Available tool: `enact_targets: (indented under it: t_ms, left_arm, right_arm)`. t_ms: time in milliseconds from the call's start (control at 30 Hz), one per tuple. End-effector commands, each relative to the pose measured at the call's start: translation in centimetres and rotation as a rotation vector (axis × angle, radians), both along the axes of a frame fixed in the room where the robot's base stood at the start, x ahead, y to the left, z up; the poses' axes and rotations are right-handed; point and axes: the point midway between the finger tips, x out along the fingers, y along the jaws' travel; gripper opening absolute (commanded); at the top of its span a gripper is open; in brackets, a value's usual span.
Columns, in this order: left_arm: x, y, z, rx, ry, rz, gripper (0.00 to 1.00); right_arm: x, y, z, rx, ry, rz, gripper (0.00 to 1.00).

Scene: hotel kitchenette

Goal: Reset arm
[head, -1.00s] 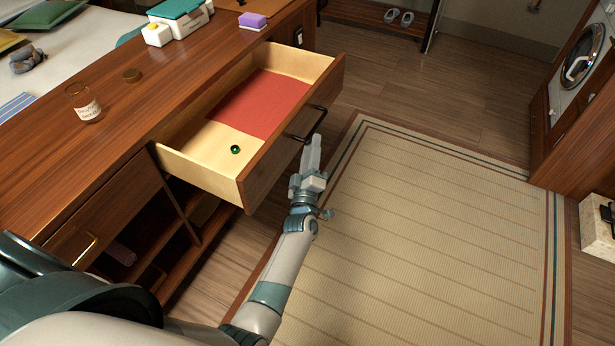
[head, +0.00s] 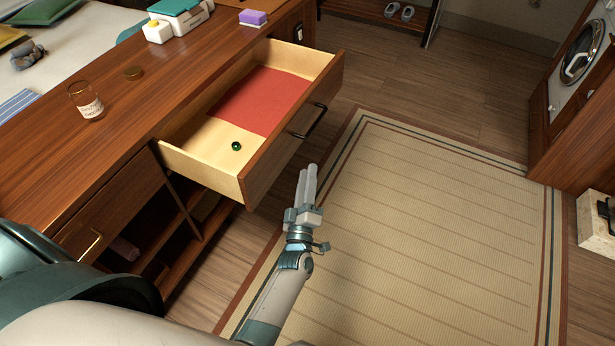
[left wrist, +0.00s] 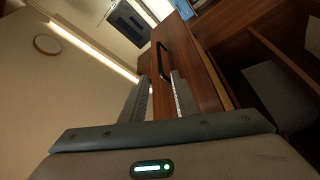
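My left gripper (head: 309,168) is over the floor and rug, in front of the open drawer and apart from it. In the left wrist view its two fingers (left wrist: 160,88) are parted with nothing between them. The wooden drawer (head: 252,172) is pulled out, with a dark bar handle (head: 307,122) on its front. The handle also shows in the left wrist view (left wrist: 164,60), beyond the fingertips. A red liner (head: 262,100) and a small green round object (head: 236,146) lie in the drawer. My right gripper is in neither view.
The counter (head: 130,100) holds a labelled glass jar (head: 86,102), a brown lid (head: 133,73) and a purple-and-white block (head: 253,18). A striped rug (head: 430,220) covers clear floor on the right. A washer (head: 580,52) is at the far right.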

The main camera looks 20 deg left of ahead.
Motion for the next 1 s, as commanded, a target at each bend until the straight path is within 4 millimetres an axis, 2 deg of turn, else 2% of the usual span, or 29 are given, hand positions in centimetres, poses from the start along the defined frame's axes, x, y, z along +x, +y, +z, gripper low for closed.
enact_targets:
  t_ms: [333, 467, 567, 667, 733, 867, 1000]
  left_arm:
    - [0.0, -0.1, -0.2, 0.006, 0.009, -0.004, 0.28]
    - [-0.4, -0.8, -1.8, 0.045, 0.066, -0.037, 0.28]
    - [-1.2, -2.0, -4.5, 0.111, 0.161, -0.090, 0.28]
    - [-2.8, -3.4, -8.3, 0.211, 0.292, -0.168, 0.28]
    - [-4.6, -4.4, -11.6, 0.293, 0.400, -0.235, 0.28]
    - [-9.3, -5.8, -18.1, 0.456, 0.611, -0.371, 0.28]
    - [-15.5, -6.2, -24.4, 0.628, 0.822, -0.519, 0.28]
  right_arm:
    - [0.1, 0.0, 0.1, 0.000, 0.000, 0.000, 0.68]
    - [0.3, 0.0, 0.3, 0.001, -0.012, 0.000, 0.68]
    - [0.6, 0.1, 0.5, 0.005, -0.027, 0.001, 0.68]
    - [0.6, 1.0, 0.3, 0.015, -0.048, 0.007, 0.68]
    - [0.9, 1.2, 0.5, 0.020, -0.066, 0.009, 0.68]
    - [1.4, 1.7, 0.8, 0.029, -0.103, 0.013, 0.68]
    - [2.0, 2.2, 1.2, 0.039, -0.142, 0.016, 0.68]
